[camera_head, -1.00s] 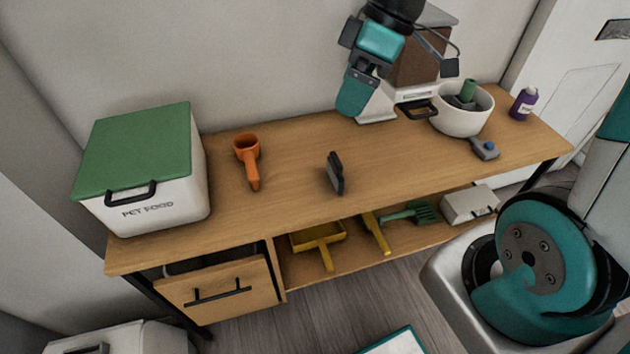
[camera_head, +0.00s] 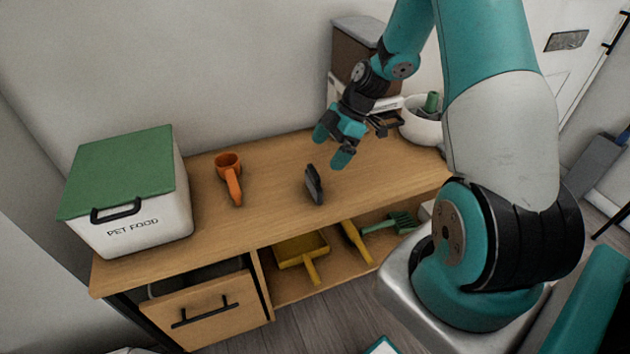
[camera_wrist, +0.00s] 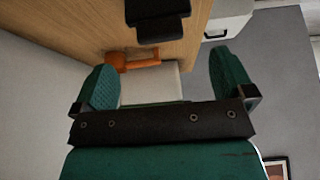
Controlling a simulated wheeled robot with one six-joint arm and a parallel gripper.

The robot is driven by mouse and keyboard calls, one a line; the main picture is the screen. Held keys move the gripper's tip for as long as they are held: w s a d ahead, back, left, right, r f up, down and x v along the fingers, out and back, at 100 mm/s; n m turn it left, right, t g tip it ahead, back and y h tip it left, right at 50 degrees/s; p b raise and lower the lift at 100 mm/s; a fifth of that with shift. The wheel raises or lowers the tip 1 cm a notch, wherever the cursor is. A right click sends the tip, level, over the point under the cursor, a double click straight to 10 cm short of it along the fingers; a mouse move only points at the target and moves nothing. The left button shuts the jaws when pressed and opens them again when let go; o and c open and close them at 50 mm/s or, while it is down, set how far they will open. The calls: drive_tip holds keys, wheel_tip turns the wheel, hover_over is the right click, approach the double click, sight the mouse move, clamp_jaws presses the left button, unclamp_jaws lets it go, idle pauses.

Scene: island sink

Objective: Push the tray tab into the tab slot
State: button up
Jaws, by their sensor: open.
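A dispenser with a brown front (camera_head: 352,64) and pale base stands at the back of the wooden bench, partly behind my arm. A black looped tab (camera_head: 385,124) sticks out low at its front, just right of my gripper; I take it for the tray tab. The tab slot cannot be made out. My gripper (camera_head: 331,147) is open and empty above the bench, its fingers pointing down-left, apart from the tab. In the wrist view my gripper (camera_wrist: 165,80) shows two spread teal fingers with nothing held; the dispenser is not seen there.
An orange scoop (camera_head: 230,180) and a pet food bin (camera_head: 142,231) are farther left. A white bowl (camera_head: 420,128) stands right of the dispenser. Bare bench lies between scoop and dark object.

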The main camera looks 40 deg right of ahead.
sight(314, 171)
drive_tip(key=p+x, duration=0.1)
drive_tip(key=x, duration=0.7)
drive_tip(key=shift+c, duration=0.2)
drive_tip(key=c, duration=0.5)
